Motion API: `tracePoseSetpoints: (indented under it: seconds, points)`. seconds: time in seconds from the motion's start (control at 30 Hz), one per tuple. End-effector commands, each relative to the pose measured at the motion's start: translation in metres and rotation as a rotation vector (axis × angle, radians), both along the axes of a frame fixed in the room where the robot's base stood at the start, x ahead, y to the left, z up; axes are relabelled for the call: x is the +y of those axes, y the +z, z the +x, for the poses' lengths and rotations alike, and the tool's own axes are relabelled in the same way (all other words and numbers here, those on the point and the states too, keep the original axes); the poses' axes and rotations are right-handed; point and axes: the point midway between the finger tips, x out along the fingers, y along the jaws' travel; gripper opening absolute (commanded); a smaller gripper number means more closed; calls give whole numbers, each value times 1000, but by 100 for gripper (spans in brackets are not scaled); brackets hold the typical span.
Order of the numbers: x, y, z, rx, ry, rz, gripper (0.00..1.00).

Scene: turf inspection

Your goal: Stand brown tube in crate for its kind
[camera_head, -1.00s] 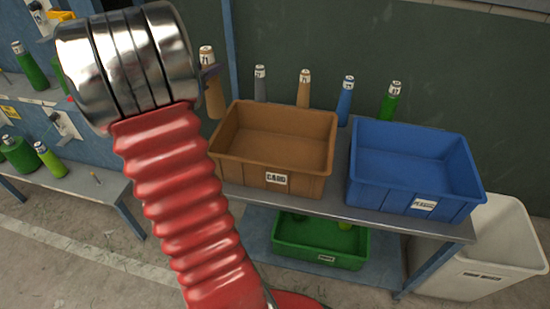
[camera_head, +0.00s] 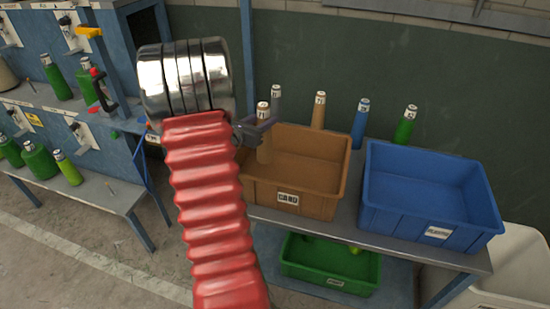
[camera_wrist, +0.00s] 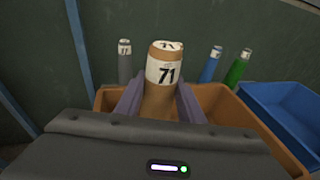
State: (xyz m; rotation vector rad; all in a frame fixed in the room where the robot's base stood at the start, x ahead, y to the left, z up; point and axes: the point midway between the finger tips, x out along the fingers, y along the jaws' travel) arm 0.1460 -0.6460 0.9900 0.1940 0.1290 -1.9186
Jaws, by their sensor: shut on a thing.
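My gripper (camera_head: 258,132) is shut on a brown tube (camera_head: 264,150) with a white label. In the wrist view the tube (camera_wrist: 160,98) stands upright between the two jaws (camera_wrist: 160,100), and its label reads 71. In the head view the tube is over the left part of the brown crate (camera_head: 318,201), whose label appears to read CARD. The crate's rim also shows in the wrist view (camera_wrist: 240,110). I cannot tell whether the tube's foot touches the crate floor. Another brown tube (camera_head: 318,112) stands behind the crate.
A blue crate (camera_head: 432,215) stands right of the brown one on the same table. Behind them stand a grey tube (camera_head: 277,104), a blue tube (camera_head: 360,125) and a green tube (camera_head: 405,126). A green crate (camera_head: 330,268) sits on the shelf below, and a white bin (camera_head: 510,270) stands at right.

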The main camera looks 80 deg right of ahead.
Motion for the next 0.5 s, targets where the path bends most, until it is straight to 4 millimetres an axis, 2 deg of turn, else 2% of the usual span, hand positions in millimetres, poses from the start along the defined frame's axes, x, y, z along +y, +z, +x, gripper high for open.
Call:
tracePoseSetpoints:
  seconds: [0.1, 0.23, 0.5]
  points:
    - [0, -20, 0, 2, 0, 5, 2]
    - [0, -37, -1, 2, 0, 4, 2]
    - [0, -45, -1, 0, -2, 1, 2]
